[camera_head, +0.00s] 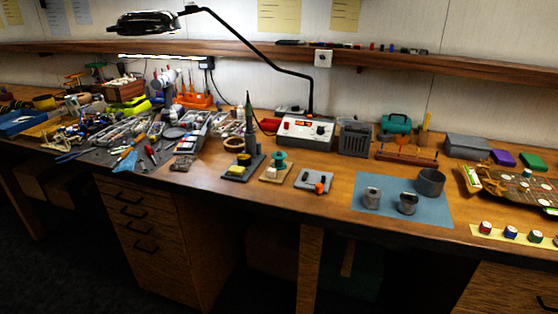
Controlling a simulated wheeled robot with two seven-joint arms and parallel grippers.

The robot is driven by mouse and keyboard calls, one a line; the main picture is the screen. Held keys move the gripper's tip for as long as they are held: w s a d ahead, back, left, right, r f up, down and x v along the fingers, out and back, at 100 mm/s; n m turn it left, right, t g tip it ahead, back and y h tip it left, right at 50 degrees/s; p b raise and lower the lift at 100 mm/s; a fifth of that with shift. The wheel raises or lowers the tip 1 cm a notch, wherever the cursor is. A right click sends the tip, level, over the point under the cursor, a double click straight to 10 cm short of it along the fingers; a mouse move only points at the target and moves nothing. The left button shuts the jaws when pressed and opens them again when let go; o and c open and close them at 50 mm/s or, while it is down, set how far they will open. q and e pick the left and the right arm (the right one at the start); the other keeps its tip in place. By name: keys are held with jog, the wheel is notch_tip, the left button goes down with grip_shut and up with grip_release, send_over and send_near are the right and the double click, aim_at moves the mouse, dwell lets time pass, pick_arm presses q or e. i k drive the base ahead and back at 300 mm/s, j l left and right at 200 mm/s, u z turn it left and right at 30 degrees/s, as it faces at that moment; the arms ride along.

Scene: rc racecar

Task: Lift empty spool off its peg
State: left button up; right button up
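A small teal spool-like piece (279,157) stands upright on a tan base (274,175) near the middle of the bench. A peg inside it cannot be made out at this size, and I cannot tell whether it is the empty spool. A wooden rack (407,156) with thin upright parts stands farther right at the back; what sits on it is too small to tell. Neither of my grippers is in view.
A grey rocket-like model (249,125) stands left of the teal piece. A grey plate (314,181) with an orange part lies to its right. A control box (304,133) is behind. A blue mat (420,210) holds grey cups. The left bench is crowded; a lamp (150,22) hangs above.

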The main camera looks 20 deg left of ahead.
aim_at(279, 163)
jog(key=j+z, duration=0.2)
jog(key=j, duration=0.3)
jog(key=j+z, duration=0.2)
jog(key=j, duration=0.3)
jog(key=j+z, duration=0.15)
jog(key=j, duration=0.3)
jog(key=k+j+z, duration=0.2)
jog(key=j, duration=0.3)
jog(key=j+z, duration=0.2)
jog(key=j, duration=0.25)
jog(key=k+j+z, duration=0.2)
jog(key=j, duration=0.25)
jog(key=i+j, duration=0.05)
